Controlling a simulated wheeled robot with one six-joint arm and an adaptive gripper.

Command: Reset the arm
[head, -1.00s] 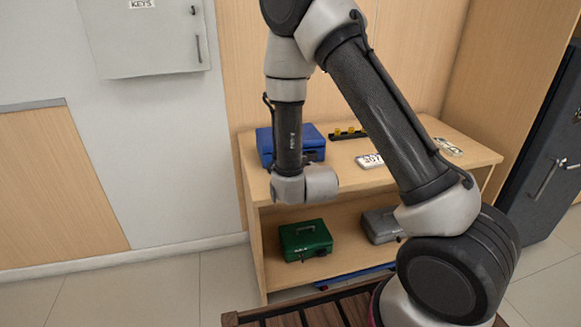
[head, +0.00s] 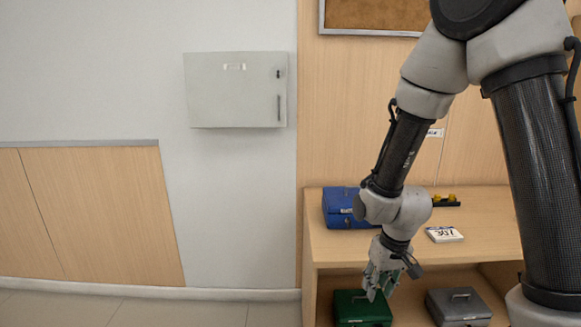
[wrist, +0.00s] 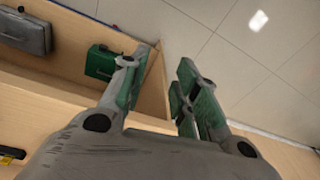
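My gripper (head: 381,282) hangs at the end of my arm in front of the shelf unit, above the green cash box in the head view. In the wrist view my gripper (wrist: 160,90) has its two green-padded fingers spread apart, with nothing between them but the shelf edge and floor beyond. My arm comes in from the upper right of the head view and bends down at the wrist.
A wooden shelf unit (head: 340,245) holds a blue box (head: 342,208) and a number card (head: 444,234) on top. A green box (head: 360,308) and grey box (head: 458,305) stand below. A grey key cabinet (head: 235,90) hangs on the wall. Floor at left is clear.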

